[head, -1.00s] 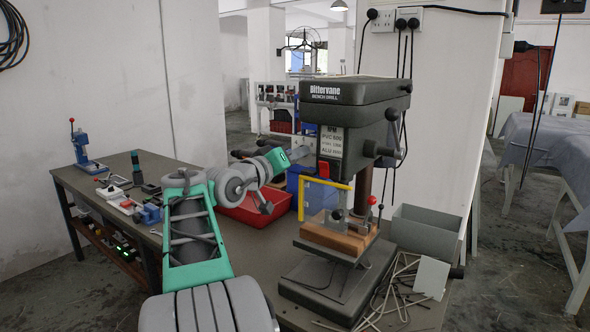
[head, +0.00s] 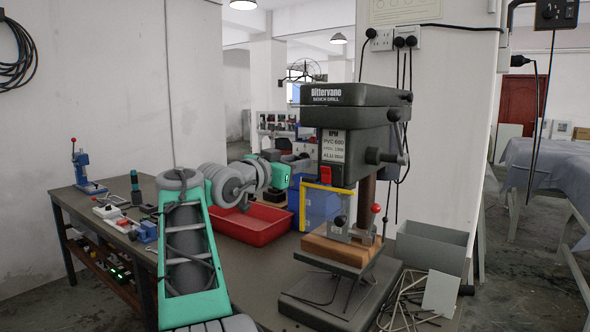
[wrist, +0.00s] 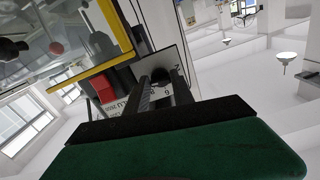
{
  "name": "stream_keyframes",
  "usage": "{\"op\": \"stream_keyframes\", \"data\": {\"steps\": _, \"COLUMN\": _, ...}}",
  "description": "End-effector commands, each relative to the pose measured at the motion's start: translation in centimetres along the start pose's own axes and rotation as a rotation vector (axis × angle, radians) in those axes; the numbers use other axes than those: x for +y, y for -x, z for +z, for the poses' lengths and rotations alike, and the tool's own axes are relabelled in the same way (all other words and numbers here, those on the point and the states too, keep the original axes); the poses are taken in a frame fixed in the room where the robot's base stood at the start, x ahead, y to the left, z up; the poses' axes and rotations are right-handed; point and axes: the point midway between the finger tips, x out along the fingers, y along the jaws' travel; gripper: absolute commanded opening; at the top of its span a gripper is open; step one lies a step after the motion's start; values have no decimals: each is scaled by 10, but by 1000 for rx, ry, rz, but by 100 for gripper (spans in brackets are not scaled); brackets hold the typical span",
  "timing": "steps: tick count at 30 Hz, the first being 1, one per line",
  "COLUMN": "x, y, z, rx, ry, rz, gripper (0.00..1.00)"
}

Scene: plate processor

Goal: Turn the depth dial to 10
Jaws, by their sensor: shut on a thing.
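The bench drill (head: 355,96) stands on the workbench, with a red switch (head: 325,173) and a speed label on its front. The red switch also shows in the wrist view (wrist: 102,88).
A yellow-framed guard (head: 328,187) stands in front of the drill. A wooden block (head: 335,248) lies under it. A red tray (head: 255,226) and blue bin (head: 316,205) are behind my arm. A grey box (head: 432,247) and loose rods are at right.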

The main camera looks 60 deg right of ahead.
Motion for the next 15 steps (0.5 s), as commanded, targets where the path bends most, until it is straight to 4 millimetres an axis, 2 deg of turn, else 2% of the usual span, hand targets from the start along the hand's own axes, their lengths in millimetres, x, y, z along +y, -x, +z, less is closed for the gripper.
{"op": "stream_keyframes", "data": {"steps": 15, "x": -1, "y": 0, "z": -2, "rx": 3, "ry": -49, "rz": -3, "gripper": 0}}
